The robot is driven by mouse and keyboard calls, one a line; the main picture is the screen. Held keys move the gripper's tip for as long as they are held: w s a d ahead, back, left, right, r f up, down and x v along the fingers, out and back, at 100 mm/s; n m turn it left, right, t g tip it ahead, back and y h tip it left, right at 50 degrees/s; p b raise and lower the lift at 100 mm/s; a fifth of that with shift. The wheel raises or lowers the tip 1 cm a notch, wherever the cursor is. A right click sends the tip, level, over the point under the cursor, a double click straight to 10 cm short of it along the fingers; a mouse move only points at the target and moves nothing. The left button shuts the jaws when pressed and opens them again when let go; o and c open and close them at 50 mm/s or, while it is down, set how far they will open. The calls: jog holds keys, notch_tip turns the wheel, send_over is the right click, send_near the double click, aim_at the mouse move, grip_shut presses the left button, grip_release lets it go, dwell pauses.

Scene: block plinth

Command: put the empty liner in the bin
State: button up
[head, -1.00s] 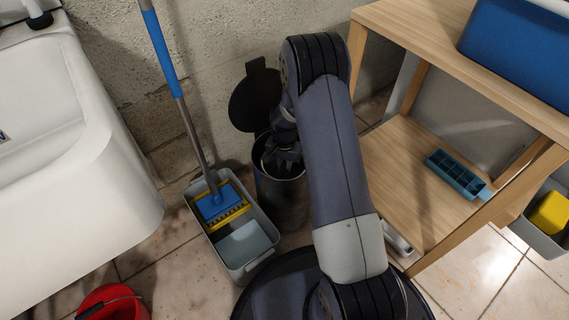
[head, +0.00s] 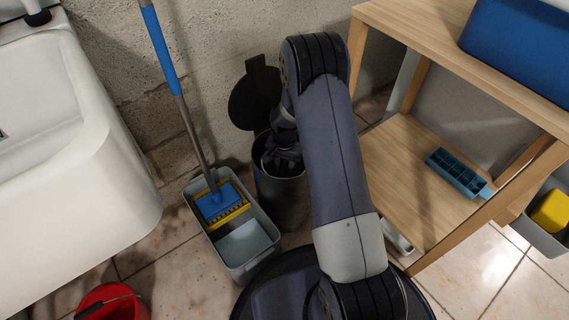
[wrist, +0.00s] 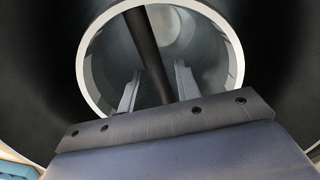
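The dark bin (head: 285,203) stands on the floor by the wall, with its round lid (head: 254,98) tipped up behind it. My gripper (head: 282,160) points down into the bin's mouth. In the wrist view a round liner with a pale rim (wrist: 88,88) sits inside the dark bin walls. A dark bar (wrist: 147,45), seemingly the liner's handle, crosses its opening. The two fingers of my gripper (wrist: 157,90) stand apart, one on each side of this bar, with gaps showing. The liner is hidden in the head view.
A grey mop bucket (head: 241,262) with a blue-handled mop (head: 163,50) stands just left of the bin. A wooden shelf unit (head: 405,165) stands close on the right. A white tub (head: 95,190) and red bucket (head: 112,305) are further left.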

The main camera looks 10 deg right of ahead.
jog(key=shift+o, duration=0.9)
notch_tip(320, 180, up, 27)
jog(key=p, duration=1.6)
jog(key=shift+f, duration=0.2)
notch_tip(320, 180, down, 13)
jog(key=b, duration=1)
